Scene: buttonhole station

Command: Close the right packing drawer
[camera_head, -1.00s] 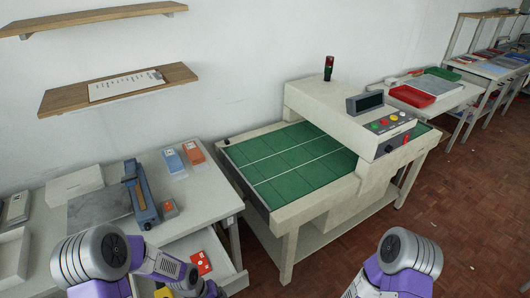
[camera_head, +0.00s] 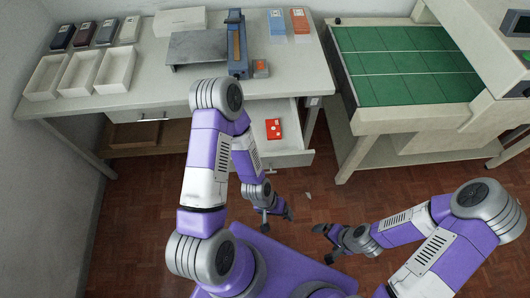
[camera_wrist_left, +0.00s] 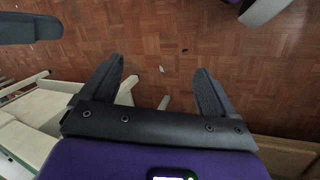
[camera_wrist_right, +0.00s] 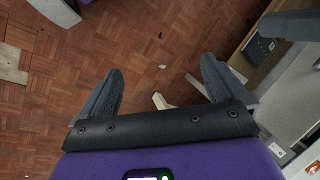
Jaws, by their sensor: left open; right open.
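The right packing drawer (camera_head: 293,158) is pulled out from under the white packing table (camera_head: 110,92). A red packet (camera_head: 274,128) lies inside it, and part of the drawer is hidden behind my left arm. My left gripper (camera_head: 277,217) is open and empty over the floor, in front of the drawer and apart from it. The left wrist view also shows its spread, empty fingers (camera_wrist_left: 153,75). My right gripper (camera_head: 328,238) is open and empty, lower and to the right, clear of the drawer. Its empty fingers also show in the right wrist view (camera_wrist_right: 160,72).
On the table are white trays (camera_head: 80,73), a grey plate (camera_head: 197,48), a blue device (camera_head: 237,45) and small boxes (camera_head: 278,24). A left drawer (camera_head: 150,116) appears shut. The green-topped machine (camera_head: 405,65) stands to the right.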

